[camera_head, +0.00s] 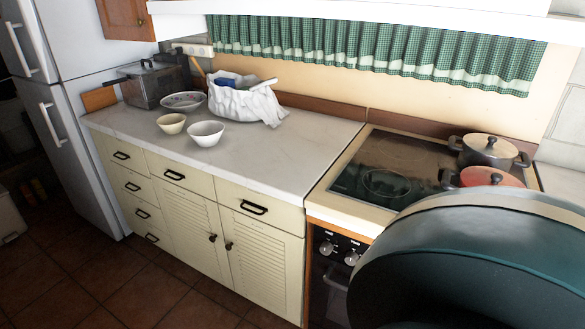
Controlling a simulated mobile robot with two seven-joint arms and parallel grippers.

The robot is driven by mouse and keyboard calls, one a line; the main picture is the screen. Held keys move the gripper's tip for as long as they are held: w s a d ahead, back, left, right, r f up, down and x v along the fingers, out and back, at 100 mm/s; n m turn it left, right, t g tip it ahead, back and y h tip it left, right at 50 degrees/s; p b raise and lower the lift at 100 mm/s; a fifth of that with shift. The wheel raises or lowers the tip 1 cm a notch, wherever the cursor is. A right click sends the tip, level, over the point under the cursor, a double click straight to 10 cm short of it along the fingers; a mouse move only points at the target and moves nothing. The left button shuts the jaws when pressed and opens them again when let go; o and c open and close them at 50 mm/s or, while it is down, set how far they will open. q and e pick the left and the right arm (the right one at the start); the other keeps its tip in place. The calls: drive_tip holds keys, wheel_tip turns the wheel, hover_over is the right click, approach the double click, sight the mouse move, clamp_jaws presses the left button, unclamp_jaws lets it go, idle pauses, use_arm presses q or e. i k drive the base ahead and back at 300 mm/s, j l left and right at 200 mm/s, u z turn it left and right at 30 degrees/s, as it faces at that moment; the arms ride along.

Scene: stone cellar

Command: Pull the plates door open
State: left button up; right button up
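Two cream louvred cupboard doors, a left one (187,222) and a right one (265,268), are under the worktop. Both look shut, with dark knobs (212,238) side by side where they meet. A brown wooden wall cupboard door (126,18) shows partly at the top left, cut off by the frame. No label shows which door is the plates door. Neither of my grippers is in view.
A pale worktop (250,160) holds bowls (206,133), a white cloth bag (245,103) and a metal box (155,85). A fridge (55,130) stands left, a cooker with pots (489,151) right. A large teal rounded shape blocks the lower right. Tiled floor is clear before the doors.

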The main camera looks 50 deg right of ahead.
sight(267, 261)
drive_tip(key=z, duration=1.3)
